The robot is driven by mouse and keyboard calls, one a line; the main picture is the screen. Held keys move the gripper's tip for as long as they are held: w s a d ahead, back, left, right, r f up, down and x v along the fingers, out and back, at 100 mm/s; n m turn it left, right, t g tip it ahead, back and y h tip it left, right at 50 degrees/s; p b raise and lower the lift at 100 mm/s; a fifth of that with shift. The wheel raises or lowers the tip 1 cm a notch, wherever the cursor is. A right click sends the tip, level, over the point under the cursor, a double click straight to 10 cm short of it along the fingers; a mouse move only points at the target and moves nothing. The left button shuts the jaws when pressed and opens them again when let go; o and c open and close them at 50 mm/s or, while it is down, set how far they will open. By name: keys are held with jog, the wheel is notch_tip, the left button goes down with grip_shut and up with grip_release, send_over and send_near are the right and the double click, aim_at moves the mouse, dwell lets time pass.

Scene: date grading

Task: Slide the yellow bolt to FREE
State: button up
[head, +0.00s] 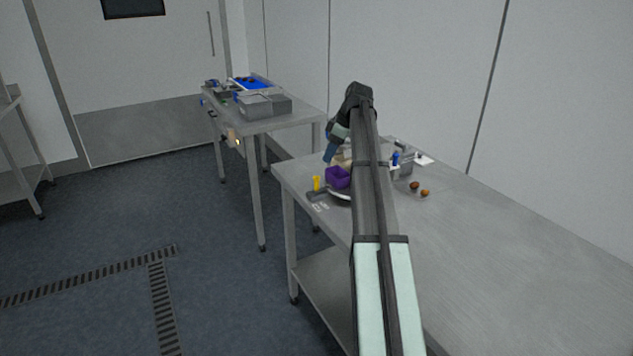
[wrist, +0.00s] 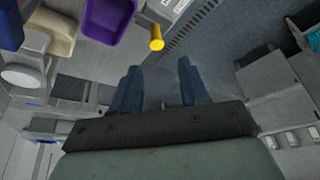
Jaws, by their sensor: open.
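The yellow bolt (head: 316,183) shows as a small upright knob near the left edge of the near steel table. Its dark base lies in front of it, with white lettering too small to read, so I cannot tell its position. In the wrist view the bolt (wrist: 156,44) is a short yellow cylinder at the upper middle, beyond my fingertips. My gripper (head: 330,153) is above the table, higher than the bolt and apart from it. In the wrist view my gripper's blue fingers (wrist: 158,84) are spread with nothing between them.
A purple bin (head: 336,178) stands close beside the bolt; it also shows in the wrist view (wrist: 104,28). Brown dates (head: 415,185) lie right of my arm. A second table (head: 300,117) at the back holds a grey box (head: 264,104). The near table's right side is clear.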

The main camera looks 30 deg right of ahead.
aim_at(319, 177)
jog(key=x, duration=1.3)
jog(key=shift+w+d, duration=0.15)
jog(key=shift+w, duration=0.2)
jog(key=shift+c, duration=0.4)
grip_shut()
